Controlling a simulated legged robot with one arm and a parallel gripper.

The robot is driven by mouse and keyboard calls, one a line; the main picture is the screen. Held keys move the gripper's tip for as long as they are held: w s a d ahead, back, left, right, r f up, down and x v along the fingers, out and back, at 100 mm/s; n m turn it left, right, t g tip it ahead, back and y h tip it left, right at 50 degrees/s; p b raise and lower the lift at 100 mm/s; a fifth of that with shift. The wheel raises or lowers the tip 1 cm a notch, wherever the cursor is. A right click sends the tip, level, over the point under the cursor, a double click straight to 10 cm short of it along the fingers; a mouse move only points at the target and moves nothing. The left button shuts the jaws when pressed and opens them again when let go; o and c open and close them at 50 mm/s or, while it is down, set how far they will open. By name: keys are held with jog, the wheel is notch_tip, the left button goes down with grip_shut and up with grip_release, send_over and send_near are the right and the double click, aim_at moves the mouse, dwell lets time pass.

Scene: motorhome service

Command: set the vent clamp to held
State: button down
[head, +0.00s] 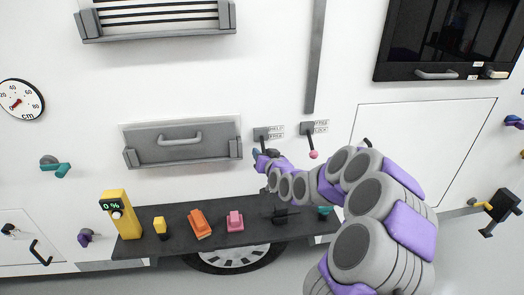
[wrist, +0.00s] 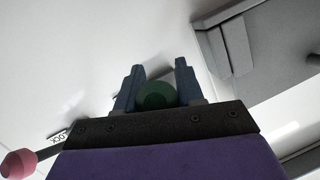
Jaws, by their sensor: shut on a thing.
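The vent clamp (head: 261,133) is a dark wall plate whose small label appears to read HELD above FREE. Its lever is mostly hidden behind my gripper in the head view, so its exact setting cannot be told. In the wrist view a dark green knob (wrist: 156,95) sits between my two blue-grey fingers. My gripper (head: 259,155) is shut on this knob, just below the plate.
A second lever with a pink knob (head: 313,155) hangs close on the right, its label apparently FREE over LOCK. A grey drawer-like panel (head: 185,143) is close on the left. A dark shelf (head: 180,218) with several small items lies below.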

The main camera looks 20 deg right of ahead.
aim_at(263, 151)
jog(key=r+g+p, duration=0.2)
jog(key=p, duration=0.1)
jog(key=r+g+p, duration=0.1)
jog(key=shift+s+r+m+g+y+p, duration=0.1)
jog(key=shift+s+m+g+y+p, duration=0.2)
jog(key=shift+s+p, duration=0.1)
jog(key=g+p, duration=0.1)
jog(key=r+g+p, duration=0.1)
jog(key=p, duration=0.1)
jog(key=shift+a+r, duration=0.1)
jog(key=shift+r, duration=0.15)
jog(key=r+g+p, duration=0.1)
jog(key=g, duration=0.1)
jog(key=g+y+p, duration=0.1)
jog(key=g+p, duration=0.1)
jog(key=shift+w+r+m, duration=0.1)
jog(key=shift+r+m, duration=0.2)
jog(key=shift+r, duration=0.2)
jog(key=shift+w+r+p, duration=0.2)
jog(key=shift+r+p, duration=0.05)
jog(key=shift+p, duration=0.2)
jog(key=c, duration=1.1)
grip_release()
jog(key=shift+c, duration=0.2)
jog(key=o, duration=0.4)
jog(key=shift+w+d+f, duration=0.1)
jog(key=shift+d, duration=0.1)
jog(key=shift+c, duration=0.2)
